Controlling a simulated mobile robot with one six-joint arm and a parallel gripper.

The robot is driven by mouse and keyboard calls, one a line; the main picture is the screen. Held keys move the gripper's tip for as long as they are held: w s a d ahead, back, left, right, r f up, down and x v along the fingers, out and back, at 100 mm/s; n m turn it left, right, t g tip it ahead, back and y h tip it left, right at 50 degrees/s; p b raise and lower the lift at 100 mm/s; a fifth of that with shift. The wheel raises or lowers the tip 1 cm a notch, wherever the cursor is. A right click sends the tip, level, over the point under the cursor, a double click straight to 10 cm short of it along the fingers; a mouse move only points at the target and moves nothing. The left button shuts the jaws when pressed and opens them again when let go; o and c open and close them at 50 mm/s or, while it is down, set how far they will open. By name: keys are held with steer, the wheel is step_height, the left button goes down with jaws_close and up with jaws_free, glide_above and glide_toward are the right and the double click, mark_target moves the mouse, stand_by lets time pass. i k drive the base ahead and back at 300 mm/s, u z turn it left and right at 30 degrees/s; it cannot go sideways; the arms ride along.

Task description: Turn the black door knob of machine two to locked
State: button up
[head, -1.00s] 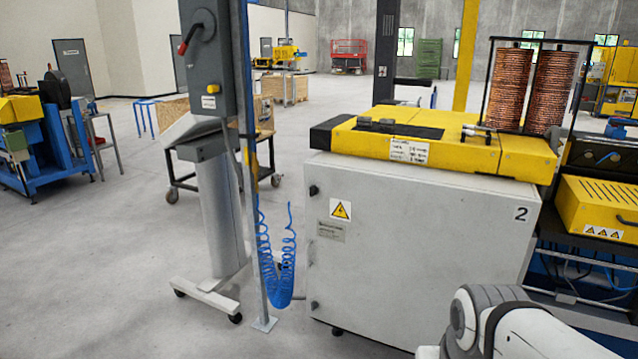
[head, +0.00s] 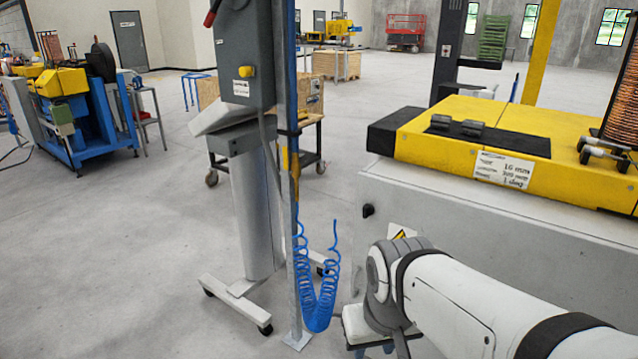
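The white cabinet (head: 470,222) with the yellow top (head: 420,140) stands at the right of the head view; an earlier frame shows the number 2 on its front. One small black knob (head: 368,210) sticks out near the upper left edge of its door. The turn position of the knob is too small to tell. A lower black knob, seen earlier, is now hidden behind my arm. My white and grey arm reaches in from the lower right, in front of the door. Its wrist end (head: 372,325) is low, below the visible knob. My gripper's fingers are not clearly shown at the bottom edge.
A grey post (head: 289,180) with a coiled blue hose (head: 318,300) stands just left of the cabinet. A grey control column (head: 248,200) on a wheeled base (head: 235,305) stands further left. The floor at the left front is clear.

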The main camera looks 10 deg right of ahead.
mark_target(368, 209)
steer(key=z, duration=0.2)
steer(key=i, duration=0.95)
steer(key=z, duration=0.5)
steer(key=k, duration=0.9)
steer(key=z, duration=0.15)
steer(key=i, duration=0.9)
steer(key=u, duration=0.05)
